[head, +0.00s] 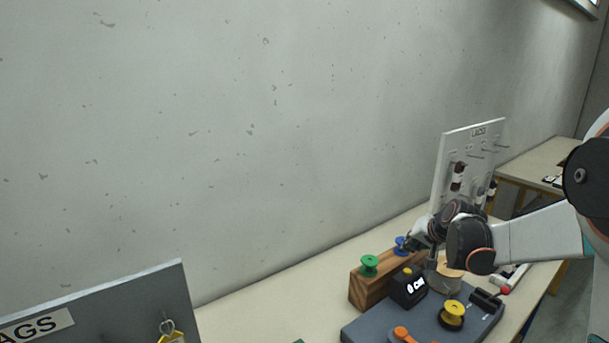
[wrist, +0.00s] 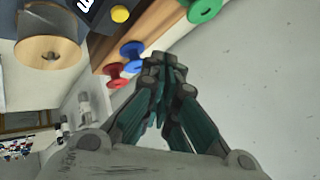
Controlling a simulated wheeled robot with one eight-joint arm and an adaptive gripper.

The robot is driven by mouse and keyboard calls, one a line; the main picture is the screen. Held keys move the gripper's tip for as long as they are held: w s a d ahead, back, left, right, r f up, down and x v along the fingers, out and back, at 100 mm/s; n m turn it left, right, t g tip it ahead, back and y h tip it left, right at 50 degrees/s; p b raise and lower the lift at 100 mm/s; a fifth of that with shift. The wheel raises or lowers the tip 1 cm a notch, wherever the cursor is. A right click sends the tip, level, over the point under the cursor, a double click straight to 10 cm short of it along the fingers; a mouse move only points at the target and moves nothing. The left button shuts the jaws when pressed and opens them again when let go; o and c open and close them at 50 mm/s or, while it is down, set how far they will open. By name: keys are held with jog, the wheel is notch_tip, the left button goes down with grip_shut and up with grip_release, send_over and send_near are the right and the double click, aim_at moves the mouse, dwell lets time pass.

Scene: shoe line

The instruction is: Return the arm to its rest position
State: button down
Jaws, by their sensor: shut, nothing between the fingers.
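My gripper (wrist: 163,72) shows in the wrist view with its fingertips together and nothing between them. In the head view my arm reaches in from the right, and my gripper (head: 414,240) is over the bench near the wooden block (head: 366,288). The block carries a green spool (head: 369,265) and a blue spool (head: 400,243). In the wrist view the blue spool (wrist: 131,53) and a red spool (wrist: 116,78) are close to the left of the fingertips. I cannot tell whether the fingers touch them. In the head view the red spool is hidden.
A white pegboard (head: 449,160) rises behind my gripper. A grey board (head: 120,292) stands at the left. A bare wall fills the back.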

jog(key=s+a+r+n, duration=0.1)
jog(key=s+a+r, duration=0.1)
jog(key=s+a, duration=0.3)
jog(key=s+a+r+n+g, duration=0.1)
jog(key=s+a+r+n, duration=0.15)
jog(key=s, duration=0.45)
jog(key=s+a+r, duration=0.2)
jog(key=s+a, duration=0.1)
jog(key=s, duration=0.3)
jog(key=s+a+f+n+b, duration=0.1)
jog(key=s+f, duration=0.1)
jog(key=s, duration=0.7)
jog(key=s+a+f+n+h+b, duration=0.1)
jog(key=s+f+b, duration=0.1)
jog(key=s, duration=0.8)
jog(key=shift+s+a+f+n+h, duration=0.15)
jog(key=shift+a+f+n+h, duration=0.05)
jog(key=shift+a+n+h, duration=0.15)
jog(key=shift+d+g, duration=0.1)
jog(key=shift+g, duration=0.2)
